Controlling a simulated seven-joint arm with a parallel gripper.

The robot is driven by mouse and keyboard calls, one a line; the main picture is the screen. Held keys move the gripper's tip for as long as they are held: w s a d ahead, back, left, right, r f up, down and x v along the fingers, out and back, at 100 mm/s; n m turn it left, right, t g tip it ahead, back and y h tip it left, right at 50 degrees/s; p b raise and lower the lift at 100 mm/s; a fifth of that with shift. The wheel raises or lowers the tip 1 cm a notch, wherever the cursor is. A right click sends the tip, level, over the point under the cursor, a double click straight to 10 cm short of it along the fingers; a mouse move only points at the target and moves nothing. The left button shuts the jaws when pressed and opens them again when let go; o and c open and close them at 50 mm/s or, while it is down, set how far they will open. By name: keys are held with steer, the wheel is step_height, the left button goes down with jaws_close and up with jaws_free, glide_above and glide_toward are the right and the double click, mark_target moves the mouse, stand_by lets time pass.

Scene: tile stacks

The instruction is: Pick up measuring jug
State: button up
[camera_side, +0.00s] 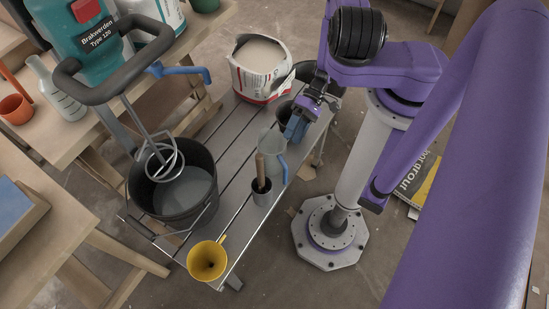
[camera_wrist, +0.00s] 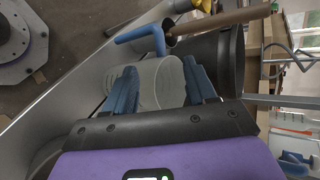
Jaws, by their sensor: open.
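The measuring jug (camera_side: 271,148) is translucent with a blue handle, and stands upright on the grey slatted bench (camera_side: 226,140). My gripper (camera_side: 296,128) is just behind and to the right of the jug in the side view, with its blue fingers pointing down toward it. In the wrist view the jug (camera_wrist: 160,82) lies ahead, between the two open fingers of my gripper (camera_wrist: 160,88), with its blue handle toward the top. The fingers hold nothing. Whether either finger touches the jug I cannot tell.
A small grey cup with a wooden-handled tool (camera_side: 261,188) stands close in front of the jug. A black bucket (camera_side: 176,190) with a mixer is to the left. A yellow funnel (camera_side: 207,260) is at the near end. A white bag (camera_side: 260,68) stands behind.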

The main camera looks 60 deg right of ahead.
mark_target(284, 155)
steer(key=shift+x, duration=3.8)
steer(key=shift+c, duration=0.3)
steer(key=shift+f, duration=0.1)
jaws_close()
